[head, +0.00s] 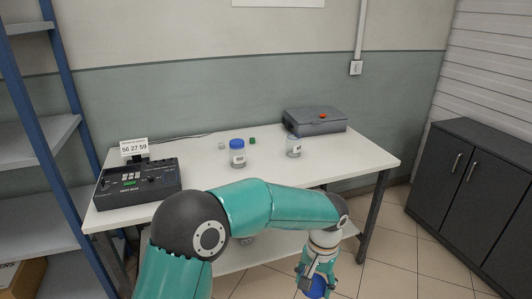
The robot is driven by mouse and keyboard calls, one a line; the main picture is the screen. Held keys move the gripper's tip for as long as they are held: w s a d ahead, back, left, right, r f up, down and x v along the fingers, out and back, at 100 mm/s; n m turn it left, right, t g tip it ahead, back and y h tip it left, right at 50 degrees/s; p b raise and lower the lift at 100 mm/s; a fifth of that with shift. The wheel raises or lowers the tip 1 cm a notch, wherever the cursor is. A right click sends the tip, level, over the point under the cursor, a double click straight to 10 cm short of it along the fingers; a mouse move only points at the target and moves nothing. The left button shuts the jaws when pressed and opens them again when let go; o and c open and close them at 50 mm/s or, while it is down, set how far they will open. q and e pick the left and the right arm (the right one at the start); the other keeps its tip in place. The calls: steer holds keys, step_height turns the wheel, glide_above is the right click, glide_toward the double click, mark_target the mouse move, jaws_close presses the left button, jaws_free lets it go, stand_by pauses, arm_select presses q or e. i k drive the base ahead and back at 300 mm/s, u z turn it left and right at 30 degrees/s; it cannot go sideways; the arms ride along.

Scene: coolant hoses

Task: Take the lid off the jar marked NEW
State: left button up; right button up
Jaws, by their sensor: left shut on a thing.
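My left gripper (317,282) is at the bottom of the view, in front of the table, pointing down. It is shut on a round blue thing (316,289) that looks like a lid. My right gripper is not in view.
The white table (355,160) also bears a dark control box (138,184), a number display (134,147), a grey case (314,122) and small white (221,146) and green (252,141) pieces. A blue-framed shelf stands left, a dark cabinet (470,180) right. The table's right end is clear.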

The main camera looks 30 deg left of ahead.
mark_target(294, 140)
steer(key=u, duration=0.15)
steer(key=i, duration=0.7)
steer(key=u, duration=0.65)
